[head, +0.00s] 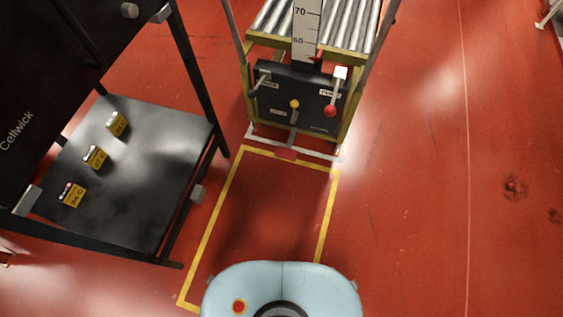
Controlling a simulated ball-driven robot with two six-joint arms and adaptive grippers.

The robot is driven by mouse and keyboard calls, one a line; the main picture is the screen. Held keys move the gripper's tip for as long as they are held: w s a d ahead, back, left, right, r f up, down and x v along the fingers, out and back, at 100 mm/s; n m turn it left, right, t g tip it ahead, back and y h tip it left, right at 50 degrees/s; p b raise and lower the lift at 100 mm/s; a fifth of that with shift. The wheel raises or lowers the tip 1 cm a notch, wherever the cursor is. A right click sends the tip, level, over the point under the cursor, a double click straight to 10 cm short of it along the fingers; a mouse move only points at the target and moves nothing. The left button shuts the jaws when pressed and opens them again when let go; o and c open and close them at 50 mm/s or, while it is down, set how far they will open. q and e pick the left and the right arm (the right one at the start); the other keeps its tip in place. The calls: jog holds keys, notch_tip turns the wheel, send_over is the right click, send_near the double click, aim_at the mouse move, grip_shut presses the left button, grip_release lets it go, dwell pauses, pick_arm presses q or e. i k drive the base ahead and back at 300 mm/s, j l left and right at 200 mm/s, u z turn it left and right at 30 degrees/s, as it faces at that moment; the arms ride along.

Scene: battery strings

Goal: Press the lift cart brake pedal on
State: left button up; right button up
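The lift cart (301,95) stands ahead at the top middle, with a yellow frame and a roller top. A small red plate (287,154) that looks like the brake pedal sits low at its front, under a short grey bar (292,137). I cannot tell whether it is up or pressed. A black front panel (281,98) carries a red knob (330,111), a yellow knob (294,104) and a white-topped lever. A height scale (306,30) rises behind the panel. Neither of my grippers is in view.
A yellow floor outline (227,205) runs from the cart to my pale blue base; the floor inside is clear. A black rack (190,180) with several yellow-labelled items on its lower shelf stands at left. The red floor at right is open.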

aim_at(287, 152)
jog(key=i+l, duration=0.2)
jog(key=i+l+u, duration=0.1)
jog(key=l, duration=0.3)
jog(key=i+l, duration=0.25)
jog(key=l+u, duration=0.05)
jog(key=l, duration=0.05)
